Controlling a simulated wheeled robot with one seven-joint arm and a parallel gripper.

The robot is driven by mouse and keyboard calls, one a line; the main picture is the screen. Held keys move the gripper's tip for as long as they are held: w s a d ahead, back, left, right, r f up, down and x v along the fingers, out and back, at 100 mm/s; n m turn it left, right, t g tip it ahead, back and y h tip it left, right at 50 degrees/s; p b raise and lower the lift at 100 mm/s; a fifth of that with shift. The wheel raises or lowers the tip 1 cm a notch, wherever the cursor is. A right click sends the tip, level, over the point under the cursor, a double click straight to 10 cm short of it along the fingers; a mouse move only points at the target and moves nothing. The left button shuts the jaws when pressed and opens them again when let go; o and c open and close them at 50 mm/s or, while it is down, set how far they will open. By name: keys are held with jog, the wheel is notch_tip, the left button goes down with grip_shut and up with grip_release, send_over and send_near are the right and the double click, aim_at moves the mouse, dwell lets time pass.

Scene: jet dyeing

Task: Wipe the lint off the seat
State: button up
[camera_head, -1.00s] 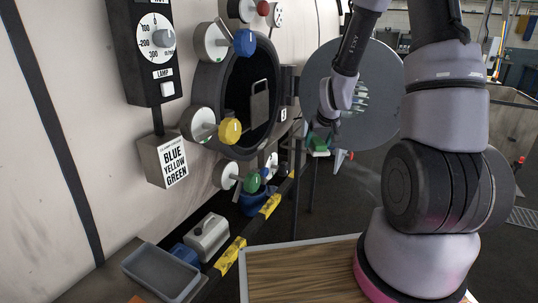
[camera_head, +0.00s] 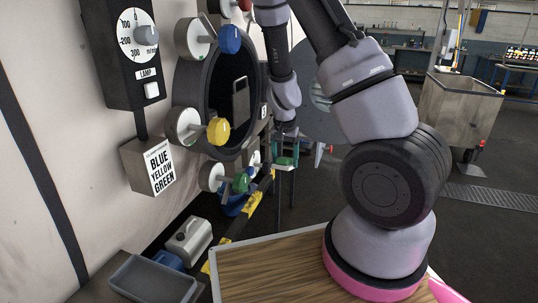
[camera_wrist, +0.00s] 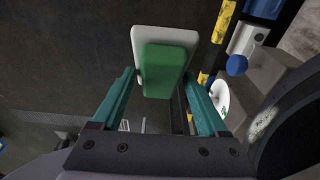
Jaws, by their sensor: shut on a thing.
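My gripper (camera_head: 285,152) hangs at the right of the machine's round opening, its teal fingers pointing down in the head view. In the wrist view my gripper (camera_wrist: 158,78) is shut on a green and white pad (camera_wrist: 163,72). The dark round seat (camera_head: 184,92) frames the opening in the machine wall. In the wrist view part of a dark curved rim (camera_wrist: 285,135), which looks like the seat, fills the lower right. A pale speckled patch, apparently lint (camera_wrist: 263,122), shows on it. The pad looks apart from this rim.
Colored knobs ring the opening, including yellow (camera_head: 218,131), blue (camera_head: 230,39) and green (camera_head: 240,183) ones. The round door (camera_head: 322,120) stands open behind my arm. A grey tray (camera_head: 153,280) and a pale canister (camera_head: 188,241) lie below. Open floor extends right, with a cart (camera_head: 458,115).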

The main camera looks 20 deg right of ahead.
aim_at(274, 166)
jog(key=m, duration=0.1)
jog(key=a+f+m+g+y, duration=0.1)
jog(key=shift+s+m, duration=0.3)
jog(key=shift+s, duration=0.1)
jog(key=m+y, duration=0.1)
jog(key=a+m+g+y, duration=0.1)
jog(key=shift+s+f+m, duration=0.2)
jog(key=shift+f+m, duration=0.1)
jog(key=shift+f, duration=0.1)
jog(key=shift+w+a+f+m+g+y, duration=0.1)
jog(key=shift+a+m+g+y, duration=0.3)
jog(key=shift+m+y, duration=0.55)
jog(key=shift+w+a+m+t+y, duration=0.2)
jog(key=shift+a+m+y, duration=0.1)
jog(key=shift+m+y, duration=0.3)
jog(key=shift+w+a+m+t+y, duration=0.1)
jog(key=shift+a+m+t+y, duration=0.15)
jog(key=shift+m+y, duration=0.3)
jog(key=shift+w+a+r+m+t+y, duration=0.15)
jog(key=shift+w+a+m+t+y, duration=0.5)
jog(key=shift+w+m+t, duration=0.9)
jog(key=shift+w+a+r+m+t+y, duration=0.2)
jog(key=shift+w+a+m+t+y, duration=0.15)
jog(key=shift+w+a+m+t, duration=1.2)
jog(key=shift+w+a+r+m+t+y, duration=0.15)
jog(key=shift+w+m+t+y, duration=0.45)
jog(key=shift+w+m, duration=1.05)
jog(key=shift+w+a+n, duration=0.45)
jog(key=shift+w+a, duration=0.35)
jog(key=shift+w, duration=0.2)
